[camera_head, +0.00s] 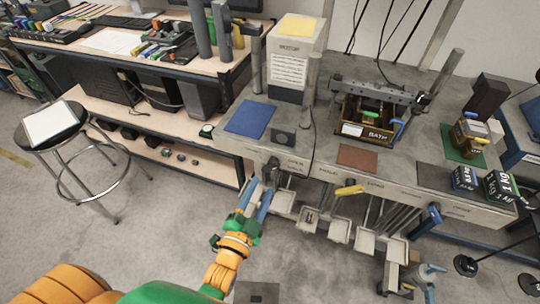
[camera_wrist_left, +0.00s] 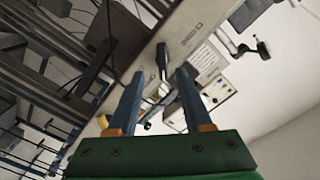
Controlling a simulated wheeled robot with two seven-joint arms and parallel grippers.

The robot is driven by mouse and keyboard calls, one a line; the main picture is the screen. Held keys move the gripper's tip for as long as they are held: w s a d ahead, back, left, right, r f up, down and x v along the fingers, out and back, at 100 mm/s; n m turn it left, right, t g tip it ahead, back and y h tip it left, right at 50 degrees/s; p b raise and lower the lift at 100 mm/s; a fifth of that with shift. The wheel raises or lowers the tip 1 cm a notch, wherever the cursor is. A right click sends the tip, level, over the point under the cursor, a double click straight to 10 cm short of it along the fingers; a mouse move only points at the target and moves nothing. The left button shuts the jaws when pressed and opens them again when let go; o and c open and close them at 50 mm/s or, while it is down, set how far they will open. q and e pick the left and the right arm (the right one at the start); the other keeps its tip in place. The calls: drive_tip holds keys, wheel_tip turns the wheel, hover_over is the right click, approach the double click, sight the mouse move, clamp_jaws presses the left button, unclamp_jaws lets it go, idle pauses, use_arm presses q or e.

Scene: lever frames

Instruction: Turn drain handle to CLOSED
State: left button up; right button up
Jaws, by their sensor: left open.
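My left gripper (camera_head: 258,198) reaches toward the front edge of the grey bench and is open, its two blue fingers apart. In the left wrist view, the fingers (camera_wrist_left: 157,88) point at the beige bench front. A dark lever (camera_wrist_left: 162,60) shows beyond and between the fingertips; they look apart from it. In the head view, a dark fitting (camera_head: 271,168) sits on the bench front just beyond the gripper. A yellow handle (camera_head: 349,190) and a blue knob (camera_head: 434,213) are farther right along that front. I cannot read which one is marked drain.
Several pale pedals or trays (camera_head: 340,231) hang below the bench front. A box marked BATH (camera_head: 366,131), a blue mat (camera_head: 250,118) and weights (camera_head: 464,178) are on the bench top. A stool (camera_head: 52,128) stands left. The floor left of my arm is clear.

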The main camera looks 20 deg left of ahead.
sight(270, 170)
use_arm(q)
drive_tip(key=w, duration=0.6)
drive_tip(key=shift+w+d+r, duration=0.2)
drive_tip(key=shift+w+r, duration=0.05)
drive_tip(key=shift+w, duration=0.1)
drive_tip(key=shift+s, duration=0.15)
clamp_jaws()
